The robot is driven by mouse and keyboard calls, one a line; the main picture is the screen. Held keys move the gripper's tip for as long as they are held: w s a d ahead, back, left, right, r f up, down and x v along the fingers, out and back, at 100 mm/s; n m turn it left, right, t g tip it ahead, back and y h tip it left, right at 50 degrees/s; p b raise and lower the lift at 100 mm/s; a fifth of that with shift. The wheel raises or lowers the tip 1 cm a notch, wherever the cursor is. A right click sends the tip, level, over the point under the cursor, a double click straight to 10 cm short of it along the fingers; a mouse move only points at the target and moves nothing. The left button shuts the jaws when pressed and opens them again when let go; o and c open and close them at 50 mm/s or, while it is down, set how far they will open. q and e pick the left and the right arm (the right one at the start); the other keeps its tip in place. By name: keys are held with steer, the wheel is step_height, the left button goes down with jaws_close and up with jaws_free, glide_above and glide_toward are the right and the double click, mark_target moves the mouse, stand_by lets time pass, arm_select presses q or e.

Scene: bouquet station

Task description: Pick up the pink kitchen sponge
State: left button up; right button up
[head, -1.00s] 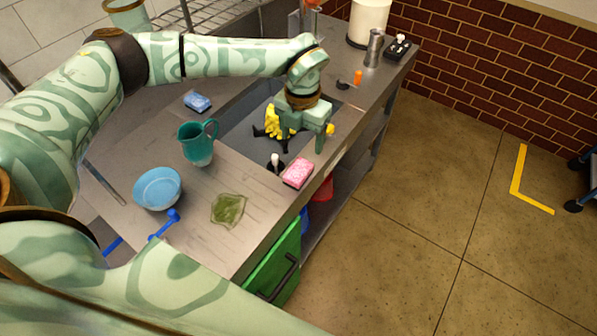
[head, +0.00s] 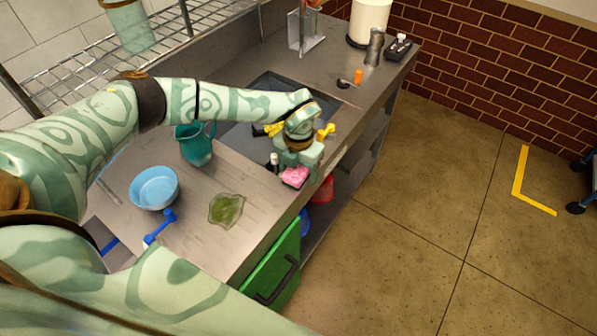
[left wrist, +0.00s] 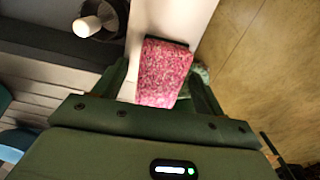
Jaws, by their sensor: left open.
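The pink kitchen sponge (head: 295,177) lies on the counter near its front edge, beside the sink. It has a dark layer at one end in the left wrist view (left wrist: 165,72). My left gripper (head: 296,170) is open right at the sponge, above it, with its fingers on either side in the left wrist view (left wrist: 162,85). It partly hides the sponge in the head view. I cannot tell whether the fingers touch it. My right gripper is not in view.
A dark bottle with a white top (head: 273,160) stands close to the left of the sponge. A teal pitcher (head: 195,145), blue bowl (head: 155,187), green leaf-shaped dish (head: 227,209) and blue brush (head: 160,227) are on the counter. The sink (head: 240,135) lies behind. Open floor is at right.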

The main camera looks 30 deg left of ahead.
arm_select(q)
steer(key=c, duration=1.1)
steer(key=shift+o, duration=0.2)
steer(key=shift+r, duration=0.1)
steer(key=shift+r, duration=0.55)
steer(key=s+d+r+p, duration=0.2)
steer(key=s+d+r, duration=0.6)
steer(key=d+r, duration=0.3)
steer(key=shift+s+r, duration=0.4)
steer(key=o, duration=0.4)
steer(key=shift+c, duration=1.5)
